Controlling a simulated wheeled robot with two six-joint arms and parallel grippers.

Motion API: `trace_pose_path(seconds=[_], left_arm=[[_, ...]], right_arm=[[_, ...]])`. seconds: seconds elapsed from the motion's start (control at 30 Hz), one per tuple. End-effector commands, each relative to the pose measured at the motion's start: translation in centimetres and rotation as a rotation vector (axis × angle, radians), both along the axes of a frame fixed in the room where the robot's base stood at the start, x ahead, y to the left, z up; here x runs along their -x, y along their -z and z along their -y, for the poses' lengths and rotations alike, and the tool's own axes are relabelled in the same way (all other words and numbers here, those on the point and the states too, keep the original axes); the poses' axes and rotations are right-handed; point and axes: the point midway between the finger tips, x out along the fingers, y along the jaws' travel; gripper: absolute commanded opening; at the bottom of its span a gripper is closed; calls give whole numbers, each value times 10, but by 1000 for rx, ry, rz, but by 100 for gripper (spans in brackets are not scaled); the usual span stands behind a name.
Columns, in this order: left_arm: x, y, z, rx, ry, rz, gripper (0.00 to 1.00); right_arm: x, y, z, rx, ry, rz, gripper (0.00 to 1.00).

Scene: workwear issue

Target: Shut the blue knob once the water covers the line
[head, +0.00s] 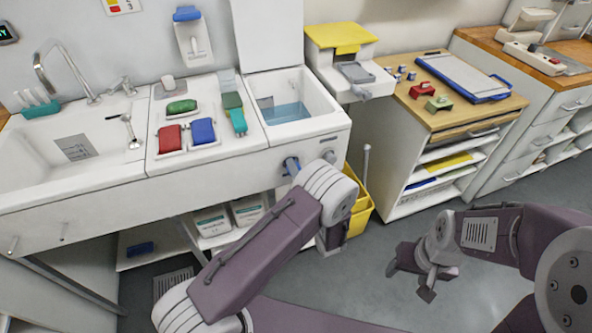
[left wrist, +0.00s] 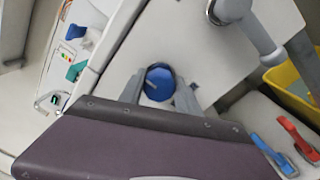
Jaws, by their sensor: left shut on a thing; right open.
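The blue knob (head: 291,163) is on the front of the white unit, below the open basin (head: 334,105). Blue water (head: 285,113) lies in the basin; I cannot make out a line on its walls. My left gripper (head: 294,170) is at the knob, partly hidden behind its own wrist. In the left wrist view the knob (left wrist: 159,82) sits between the two grey fingers of my left gripper (left wrist: 160,93), which is shut on it. My right gripper (head: 427,280) is open and empty, low over the floor at the right.
Left of the basin are a red (head: 170,138) and a blue block (head: 203,131) on the counter, then a sink (head: 30,165). A yellow bin (head: 360,208) stands below the basin's right side. A wooden-topped shelf unit (head: 440,118) is at the right. Open floor lies before it.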

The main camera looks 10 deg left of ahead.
Motion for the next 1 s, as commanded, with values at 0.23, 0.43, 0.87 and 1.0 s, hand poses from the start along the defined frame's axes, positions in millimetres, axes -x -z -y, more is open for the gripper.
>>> trace_pose_path(seconds=[0.23, 0.43, 0.87, 1.0], left_arm=[[0, -1, 0, -2, -2, 1, 60], [0, 0, 0, 0, 0, 1, 60], [55, 3, 40, -2, 5, -1, 60], [70, 4, 50, -1, 2, 1, 60]], right_arm=[[0, 0, 0, 0, 0, 0, 61], [0, 0, 0, 0, 0, 0, 61], [0, -4, 0, 0, 0, 0, 61], [0, -5, 0, 0, 0, 0, 61]])
